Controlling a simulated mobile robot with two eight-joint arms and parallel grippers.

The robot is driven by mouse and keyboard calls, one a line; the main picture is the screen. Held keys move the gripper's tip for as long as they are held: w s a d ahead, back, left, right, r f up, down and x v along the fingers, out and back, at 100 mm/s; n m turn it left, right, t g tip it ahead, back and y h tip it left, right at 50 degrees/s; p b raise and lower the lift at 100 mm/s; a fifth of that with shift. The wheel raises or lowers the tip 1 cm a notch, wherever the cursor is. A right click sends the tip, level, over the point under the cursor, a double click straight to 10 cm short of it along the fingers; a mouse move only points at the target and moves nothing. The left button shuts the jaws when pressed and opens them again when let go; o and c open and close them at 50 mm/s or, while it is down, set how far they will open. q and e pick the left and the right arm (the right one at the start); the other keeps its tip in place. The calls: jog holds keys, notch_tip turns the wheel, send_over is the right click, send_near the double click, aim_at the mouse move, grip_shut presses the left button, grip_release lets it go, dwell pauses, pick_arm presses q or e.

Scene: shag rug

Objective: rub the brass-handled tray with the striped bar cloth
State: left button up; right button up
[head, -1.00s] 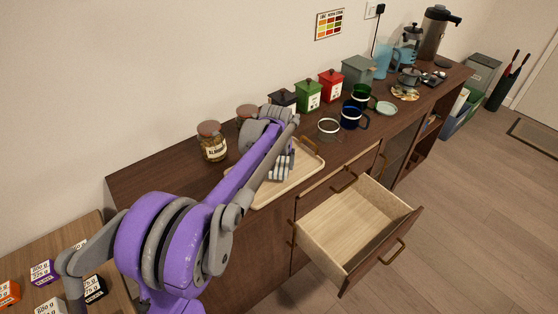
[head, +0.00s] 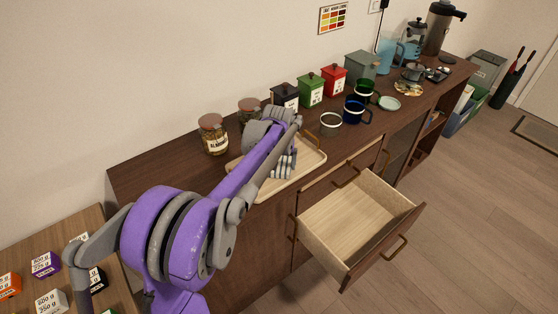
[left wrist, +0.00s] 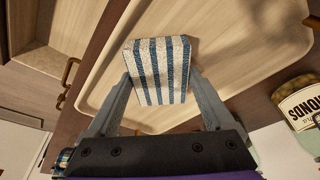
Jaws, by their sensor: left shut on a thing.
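The brass-handled tray (head: 306,166) is a pale wooden tray on the dark sideboard, and one brass handle shows at its far right end. It also fills much of the left wrist view (left wrist: 240,65). The striped bar cloth (left wrist: 158,72), white with blue stripes, is a folded block between the fingers of my left gripper (left wrist: 160,88). In the head view the cloth (head: 284,163) is over the tray, partly hidden by my arm; I cannot tell if it touches the tray floor. My right gripper is not in view.
An open, empty drawer (head: 350,222) juts out in front of the sideboard. An almond jar (head: 213,137) and another jar stand behind the tray. Black, green and red canisters (head: 311,91) line the wall. A glass (head: 330,123) and dark mugs (head: 356,110) stand right of the tray.

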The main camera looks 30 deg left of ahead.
pick_arm(q)
notch_tip(320, 180, up, 3)
jog(key=shift+f+p, duration=0.15)
jog(key=shift+p, duration=0.5)
jog(key=shift+w+a+r+p, duration=0.2)
jog(key=shift+r+p, duration=0.25)
jog(key=shift+r, duration=0.2)
jog(key=shift+w+a+p+v, duration=0.1)
jog(key=shift+w+p+v, duration=0.1)
jog(key=shift+p+v, duration=0.6)
jog(key=shift+w+a+p+v, duration=0.1)
jog(key=shift+w+p+v, duration=0.2)
jog(key=shift+v, duration=0.9)
jog(key=shift+s+r, duration=0.1)
jog(key=shift+s, duration=0.05)
jog(key=shift+d, duration=0.1)
